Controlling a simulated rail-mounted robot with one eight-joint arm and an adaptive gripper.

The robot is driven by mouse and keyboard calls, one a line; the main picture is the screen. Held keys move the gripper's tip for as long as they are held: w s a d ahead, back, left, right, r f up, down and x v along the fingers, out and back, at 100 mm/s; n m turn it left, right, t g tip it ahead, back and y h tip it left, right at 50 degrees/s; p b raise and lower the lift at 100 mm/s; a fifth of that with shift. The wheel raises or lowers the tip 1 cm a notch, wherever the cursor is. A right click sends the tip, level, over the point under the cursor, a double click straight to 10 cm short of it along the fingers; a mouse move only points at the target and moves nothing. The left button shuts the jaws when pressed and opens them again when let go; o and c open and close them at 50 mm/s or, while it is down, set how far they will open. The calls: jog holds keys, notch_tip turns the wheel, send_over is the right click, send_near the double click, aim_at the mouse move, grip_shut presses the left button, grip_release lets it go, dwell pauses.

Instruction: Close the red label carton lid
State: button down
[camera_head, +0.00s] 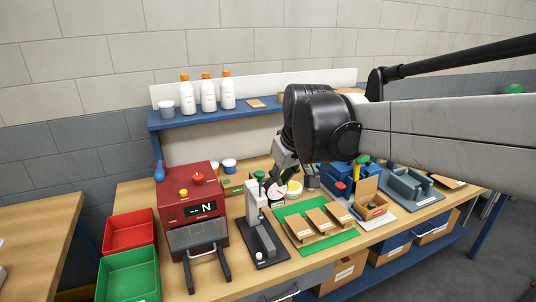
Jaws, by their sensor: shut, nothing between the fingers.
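A small brown carton (371,213) stands on the right half of the bench with its lid flap (367,187) raised. Small dark and coloured items show inside it. A reddish patch shows near it, but I cannot read any label. My gripper (279,186) is shut and empty, pointing down above the back middle of the bench. It is to the left of the carton and apart from it. My arm covers part of the area behind the carton.
A green mat (333,241) with several brown flat pieces lies left of the carton. A grey fixture (408,186) stands to its right. A black-based press (262,243), a red machine (190,205), and red (129,232) and green bins (128,277) are farther left.

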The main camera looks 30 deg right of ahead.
jog(key=w+d, duration=0.4)
jog(key=d, duration=0.6)
jog(key=g+p, duration=0.2)
jog(key=p, duration=0.2)
send_over(367, 187)
jog(key=w+a, duration=0.2)
notch_tip(367, 187, down, 15)
jog(key=shift+f+m+y, duration=0.15)
jog(key=shift+m+y, duration=0.15)
jog(key=shift+y, duration=0.1)
jog(key=shift+a, duration=0.1)
